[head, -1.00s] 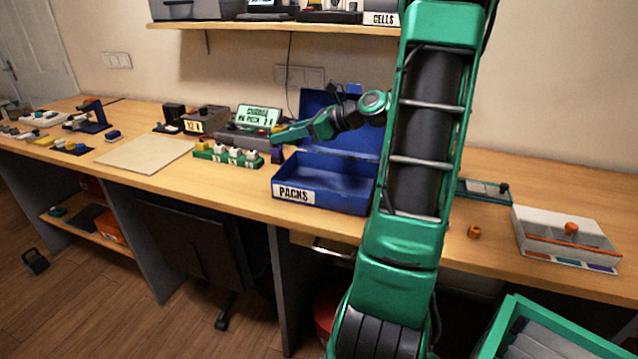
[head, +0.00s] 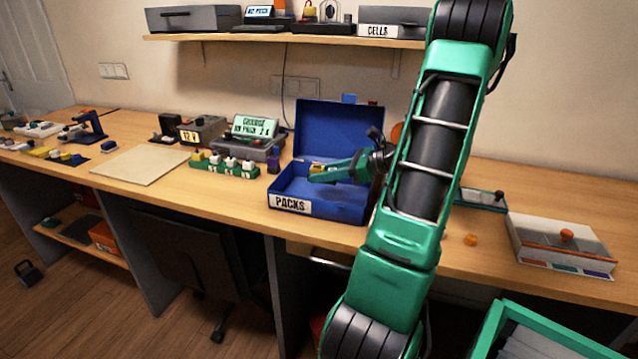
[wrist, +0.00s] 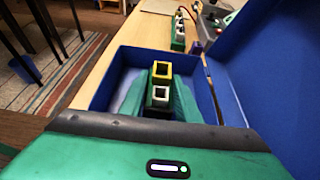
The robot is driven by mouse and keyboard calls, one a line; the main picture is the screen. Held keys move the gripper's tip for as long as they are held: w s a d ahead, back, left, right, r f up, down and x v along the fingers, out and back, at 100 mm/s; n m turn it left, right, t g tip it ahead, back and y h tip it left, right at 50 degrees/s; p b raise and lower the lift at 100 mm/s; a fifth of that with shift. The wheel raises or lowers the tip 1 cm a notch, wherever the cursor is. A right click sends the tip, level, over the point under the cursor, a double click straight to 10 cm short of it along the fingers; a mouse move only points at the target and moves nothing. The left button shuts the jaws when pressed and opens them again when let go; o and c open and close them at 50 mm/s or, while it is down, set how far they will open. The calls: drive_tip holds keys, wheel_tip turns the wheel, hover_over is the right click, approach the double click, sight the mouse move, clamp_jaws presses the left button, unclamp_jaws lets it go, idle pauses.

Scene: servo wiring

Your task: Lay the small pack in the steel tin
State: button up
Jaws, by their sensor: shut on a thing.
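The blue lidded tin (head: 345,211), labelled PACKS, stands on the bench with its lid (head: 330,130) raised at the back. It also shows in the wrist view (wrist: 106,82). My gripper (head: 316,175) is over the tin's open interior, its fingers pointing left. It is shut on the small pack (head: 317,167). In the wrist view the pack (wrist: 160,86) sits between the green fingers, with a yellow and a whitish square socket facing the camera. The pack's underside is hidden, and I cannot tell whether it touches the tin's floor.
A green rack (head: 226,168) with several yellow and white-topped packs stands left of the tin. Behind it is a charger (head: 250,140) with a lit screen. A bare beige mat (head: 140,163) lies farther left.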

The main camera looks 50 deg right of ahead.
drive_tip(key=shift+f, duration=1.3)
drive_tip(key=shift+f, duration=0.2)
drive_tip(key=shift+a+f, duration=0.1)
drive_tip(key=shift+f, duration=0.1)
